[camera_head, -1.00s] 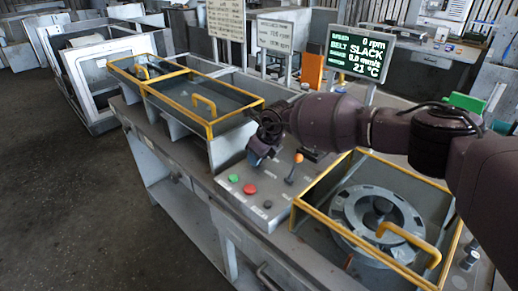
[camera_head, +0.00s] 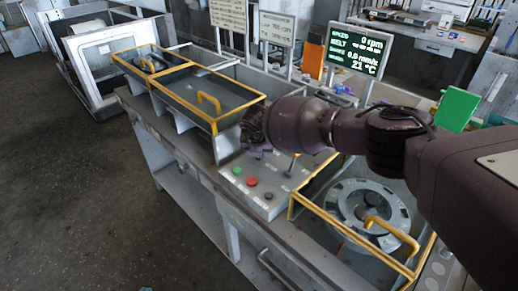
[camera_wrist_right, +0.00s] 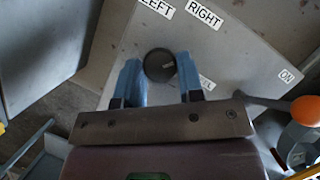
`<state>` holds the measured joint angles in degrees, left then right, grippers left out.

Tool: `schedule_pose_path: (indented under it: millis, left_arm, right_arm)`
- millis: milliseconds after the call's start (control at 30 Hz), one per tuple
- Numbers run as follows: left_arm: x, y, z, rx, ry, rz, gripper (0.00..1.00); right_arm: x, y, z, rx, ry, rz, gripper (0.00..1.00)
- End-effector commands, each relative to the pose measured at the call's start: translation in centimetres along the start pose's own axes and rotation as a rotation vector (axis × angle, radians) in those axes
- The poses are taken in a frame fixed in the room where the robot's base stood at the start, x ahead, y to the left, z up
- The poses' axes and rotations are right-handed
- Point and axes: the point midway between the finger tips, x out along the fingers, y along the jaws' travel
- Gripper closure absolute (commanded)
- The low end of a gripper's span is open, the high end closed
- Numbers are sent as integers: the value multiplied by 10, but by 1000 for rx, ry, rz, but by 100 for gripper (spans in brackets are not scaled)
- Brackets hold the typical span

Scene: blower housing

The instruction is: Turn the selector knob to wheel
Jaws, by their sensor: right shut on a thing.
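The selector knob (camera_wrist_right: 159,65) is a round black knob on the grey control panel (camera_wrist_right: 225,50). In the right wrist view it sits between the two blue fingertips of my right gripper (camera_wrist_right: 159,78), which is shut on it. A faint light mark shows on the knob's right side. Labels LEFT (camera_wrist_right: 156,7) and RIGHT (camera_wrist_right: 204,15) lie beyond it. A label ending in EL (camera_wrist_right: 207,83) is partly hidden by the right finger. In the head view my right wrist covers the knob. My left gripper is not in view.
An orange-tipped lever (camera_wrist_right: 305,110) stands right of the gripper, near an ON label (camera_wrist_right: 288,76). Green (camera_head: 237,171) and red (camera_head: 251,181) buttons are on the panel. Yellow-framed guards (camera_head: 215,122) flank it. The display (camera_head: 357,50) reads 0 rpm and 21 °C.

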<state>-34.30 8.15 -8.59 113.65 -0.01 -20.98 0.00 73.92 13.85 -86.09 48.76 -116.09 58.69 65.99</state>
Motion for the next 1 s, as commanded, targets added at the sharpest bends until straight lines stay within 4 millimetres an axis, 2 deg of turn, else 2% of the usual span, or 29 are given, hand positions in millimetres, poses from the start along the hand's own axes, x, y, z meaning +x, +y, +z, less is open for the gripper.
schedule_pose_path:
  millis: [600,1000]
  left_arm:
    - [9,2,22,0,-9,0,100]
    - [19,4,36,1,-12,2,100]
  right_arm:
    - [2,5,1,538,0,-222,89]
    - [2,6,2,791,0,-326,89]
